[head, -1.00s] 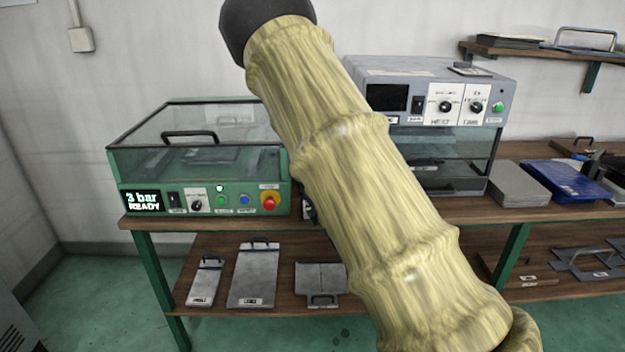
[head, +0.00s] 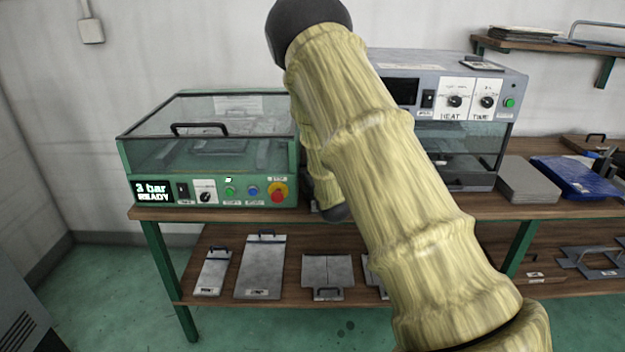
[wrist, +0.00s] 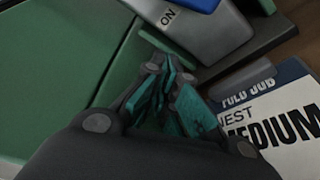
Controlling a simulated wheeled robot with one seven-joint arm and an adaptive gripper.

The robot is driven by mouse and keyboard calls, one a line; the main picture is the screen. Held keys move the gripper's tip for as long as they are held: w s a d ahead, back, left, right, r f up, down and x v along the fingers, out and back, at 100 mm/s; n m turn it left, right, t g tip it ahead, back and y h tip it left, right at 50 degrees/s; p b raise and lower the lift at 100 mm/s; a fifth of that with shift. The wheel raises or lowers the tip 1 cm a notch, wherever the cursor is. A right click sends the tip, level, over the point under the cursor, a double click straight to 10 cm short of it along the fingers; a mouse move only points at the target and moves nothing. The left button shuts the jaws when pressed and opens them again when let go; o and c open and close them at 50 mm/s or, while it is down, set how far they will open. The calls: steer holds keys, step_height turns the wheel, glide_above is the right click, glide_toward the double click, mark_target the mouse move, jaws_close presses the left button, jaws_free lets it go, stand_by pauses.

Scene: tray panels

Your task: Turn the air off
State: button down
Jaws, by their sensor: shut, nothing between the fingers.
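The green machine (head: 218,163) with a clear lid stands at the left of the bench in the head view. Its display (head: 153,191) reads "3 bar READY". In the wrist view, a grey part with an "ON" label (wrist: 168,16) and a blue piece (wrist: 200,4) shows at the top edge, cut off by the frame. I cannot tell whether it is the air control. My gripper (wrist: 172,92) is shut and empty, with teal finger pads, just below that part and beside a green panel (wrist: 65,60). Contact is unclear. In the head view my arm hides the gripper.
A card (wrist: 275,120) reading "MEDIUM" lies at the right in the wrist view. A grey heating unit (head: 455,160) stands right of my arm, with a blue tray (head: 570,178) further right. Metal plates (head: 262,268) lie on the lower shelf.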

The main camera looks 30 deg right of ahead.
steer(key=shift+s+d+r, duration=0.35)
steer(key=shift+s+d, duration=0.2)
steer(key=shift+d, duration=0.25)
steer(key=shift+s+d+r, duration=0.35)
steer(key=shift+s+d, duration=0.2)
steer(key=shift+d, duration=0.25)
